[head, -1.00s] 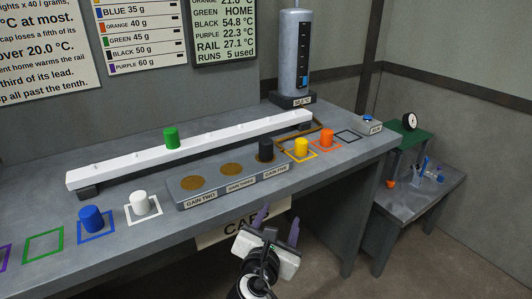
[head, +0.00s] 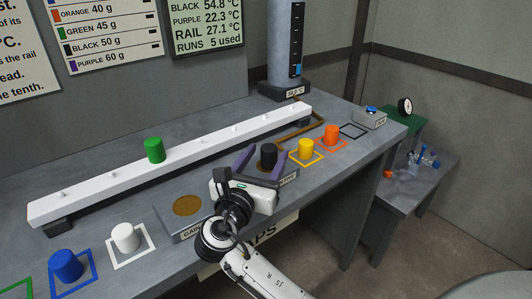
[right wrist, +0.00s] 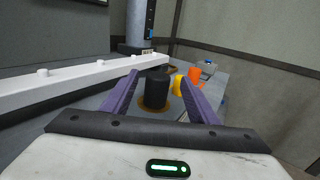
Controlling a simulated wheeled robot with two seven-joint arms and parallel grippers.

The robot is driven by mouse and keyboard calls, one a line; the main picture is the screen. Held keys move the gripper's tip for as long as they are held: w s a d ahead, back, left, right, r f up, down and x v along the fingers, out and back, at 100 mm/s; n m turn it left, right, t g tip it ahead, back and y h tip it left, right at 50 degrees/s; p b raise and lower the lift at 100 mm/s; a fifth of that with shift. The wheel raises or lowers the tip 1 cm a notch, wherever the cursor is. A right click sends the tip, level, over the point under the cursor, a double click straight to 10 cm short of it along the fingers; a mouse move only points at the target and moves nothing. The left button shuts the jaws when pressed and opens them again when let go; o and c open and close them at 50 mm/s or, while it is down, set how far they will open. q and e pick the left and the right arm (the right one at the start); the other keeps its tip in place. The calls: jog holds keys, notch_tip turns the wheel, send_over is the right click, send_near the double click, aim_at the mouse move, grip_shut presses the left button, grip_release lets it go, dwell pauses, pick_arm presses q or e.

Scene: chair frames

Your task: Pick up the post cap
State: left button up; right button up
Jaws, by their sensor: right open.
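Several coloured caps stand on the bench; I cannot tell which one the task's words single out. The black cap (head: 268,156) stands upright on the right end of the grey block with brown discs. My right gripper (head: 267,152) is open, its purple fingers on either side of the black cap in the picture. In the right wrist view the black cap (right wrist: 157,90) stands between the fingers (right wrist: 159,77) on a brown disc, with gaps on both sides. The green cap (head: 155,150) sits on the white rail (head: 190,148). My left gripper is out of view.
Yellow (head: 305,149) and orange (head: 331,135) caps stand right of the block, white (head: 125,238) and blue (head: 66,266) ones at the left, all in or by coloured squares. A grey column (head: 285,50) stands behind. A small button box (head: 369,118) is at the bench's right end.

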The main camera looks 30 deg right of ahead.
jog(key=shift+x, duration=1.1)
jog(key=x, duration=0.5)
jog(key=shift+w+r, duration=0.15)
jog(key=shift+w, duration=0.05)
jog(key=c, duration=1.1)
